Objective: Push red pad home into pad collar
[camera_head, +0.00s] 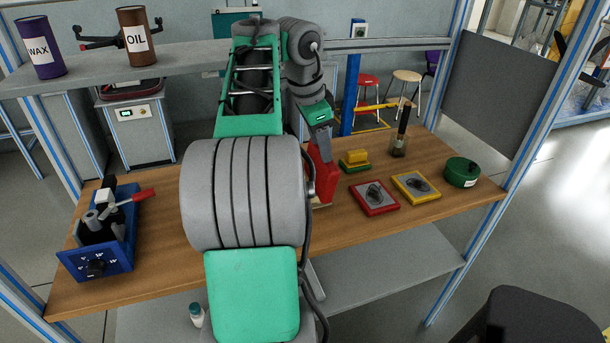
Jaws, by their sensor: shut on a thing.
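The red pad (321,178) is an upright red block on the wooden bench, just right of my large grey arm link. My gripper (325,156) points down at it and is shut on it near its upper part. A pale edge (322,204) shows at the foot of the red pad. My arm hides the left side of the pad and much of the bench there. I cannot make out the pad collar for certain, nor how deep the pad sits.
On the wooden bench (450,205), right of the pad, are a yellow block on a green base (355,159), a red tray (374,198), a yellow tray (416,187), a dark-handled tool (400,140) and a green round container (462,172). A blue fixture (100,245) stands left.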

